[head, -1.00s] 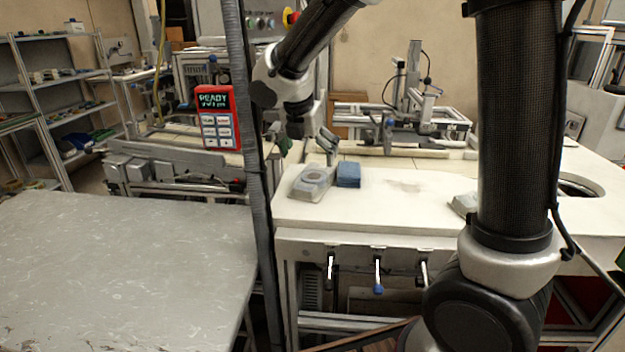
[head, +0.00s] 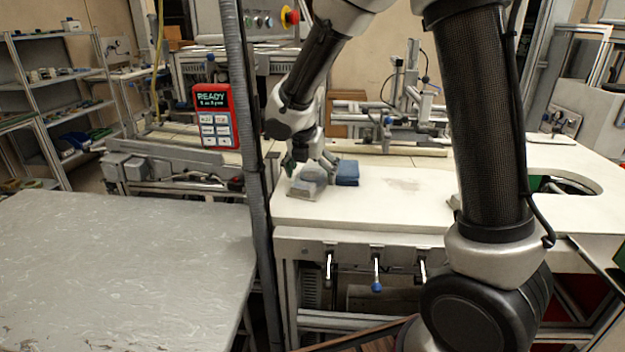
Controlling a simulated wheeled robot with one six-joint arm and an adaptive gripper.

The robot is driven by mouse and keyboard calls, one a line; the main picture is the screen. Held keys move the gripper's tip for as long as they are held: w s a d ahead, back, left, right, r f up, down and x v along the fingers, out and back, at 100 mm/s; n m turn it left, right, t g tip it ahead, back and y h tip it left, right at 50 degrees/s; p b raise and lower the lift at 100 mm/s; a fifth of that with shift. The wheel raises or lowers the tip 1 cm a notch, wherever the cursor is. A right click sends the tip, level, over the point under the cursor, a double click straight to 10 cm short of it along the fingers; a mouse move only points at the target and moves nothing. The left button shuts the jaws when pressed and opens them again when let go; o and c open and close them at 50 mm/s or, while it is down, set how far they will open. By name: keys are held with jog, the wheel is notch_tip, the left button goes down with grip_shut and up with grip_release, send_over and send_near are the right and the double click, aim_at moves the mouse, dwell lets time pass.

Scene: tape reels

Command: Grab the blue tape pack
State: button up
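The blue tape pack (head: 347,173) sits on the white bench top, left of its middle. A grey pack (head: 304,188) lies just left of it, with a rounded grey top part. My gripper (head: 310,168) points down over the grey pack, left of the blue pack. Its fingers are spread apart, and the right finger is close to the blue pack's left side. I cannot tell whether that finger touches it. The gripper's fingers partly cover the grey pack.
The white bench (head: 400,205) is clear right of the blue pack up to my arm. A grey post (head: 255,190) stands left of the packs, with a red READY panel (head: 215,116) beyond it. A grey table (head: 120,265) fills the left front.

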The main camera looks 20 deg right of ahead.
jog(key=c, duration=0.9)
jog(key=shift+r, duration=0.1)
